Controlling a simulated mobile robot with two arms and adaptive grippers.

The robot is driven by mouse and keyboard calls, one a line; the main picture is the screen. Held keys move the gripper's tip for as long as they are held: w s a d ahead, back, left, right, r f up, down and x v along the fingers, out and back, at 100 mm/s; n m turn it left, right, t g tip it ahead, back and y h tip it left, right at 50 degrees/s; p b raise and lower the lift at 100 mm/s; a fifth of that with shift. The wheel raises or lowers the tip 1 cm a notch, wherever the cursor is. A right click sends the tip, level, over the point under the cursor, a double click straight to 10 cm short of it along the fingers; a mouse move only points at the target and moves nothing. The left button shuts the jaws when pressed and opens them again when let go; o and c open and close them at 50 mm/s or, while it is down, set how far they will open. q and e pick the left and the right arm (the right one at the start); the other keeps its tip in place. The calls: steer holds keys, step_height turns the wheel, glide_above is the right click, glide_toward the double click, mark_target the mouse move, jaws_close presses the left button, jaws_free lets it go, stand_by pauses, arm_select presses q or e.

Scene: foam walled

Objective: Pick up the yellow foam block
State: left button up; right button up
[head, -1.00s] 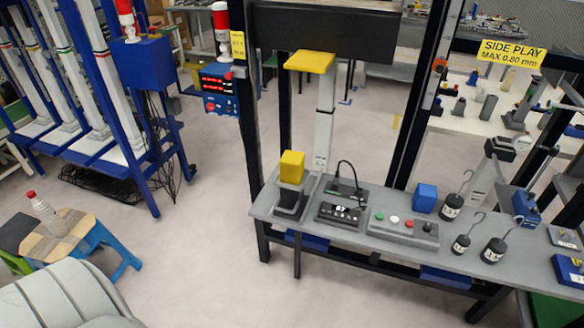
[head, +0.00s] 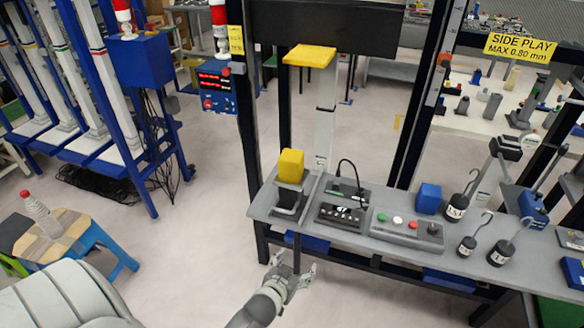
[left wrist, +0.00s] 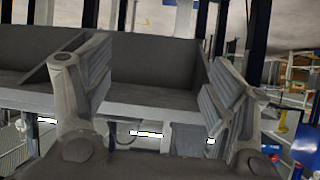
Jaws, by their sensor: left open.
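The yellow foam block (head: 291,166) stands upright at the left end of the grey bench (head: 340,235), on a dark support between low grey walls (head: 311,190). My left gripper (head: 295,266) is in front of the bench's front edge, below and apart from the block. It is open and empty. In the left wrist view its two spread fingers (left wrist: 155,80) frame grey and dark panels. I cannot make out the block there. My right gripper is not in view.
A yellow-topped post (head: 310,56) and dark uprights rise behind.

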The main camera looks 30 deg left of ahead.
arm_select(q)
steer(key=w+a+r+n+t+y, duration=0.1)
steer(key=w+a+r+t, duration=0.2)
steer(key=r, duration=0.9)
steer(key=n+t+y+b, duration=0.1)
steer(key=t+y, duration=0.1)
glide_toward(288, 168)
steer(key=w, duration=0.2)
steer(key=x, duration=0.3)
steer(key=r+p+x, duration=0.1)
steer(key=x, duration=0.1)
steer(key=shift+w+d, duration=0.1)
steer(key=shift+d, duration=0.05)
steer(key=shift+a+f+p+x, duration=0.15)
steer(key=shift+p+x, duration=0.05)
steer(key=shift+x, duration=0.65)
steer(key=shift+a+f+p+x, duration=0.1)
steer(key=shift+a+p+x, duration=0.1)
steer(key=shift+x, duration=0.7)
steer(key=shift+a+f+p+x, duration=0.1)
steer(key=shift+f+p+x, duration=0.1)
steer(key=shift+x, duration=0.65)
steer(key=shift+w, duration=0.25)
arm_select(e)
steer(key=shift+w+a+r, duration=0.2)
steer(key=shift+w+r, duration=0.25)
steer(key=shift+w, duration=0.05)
arm_select(q)
steer(key=shift+c, duration=0.2)
steer(key=c, duration=1.1)
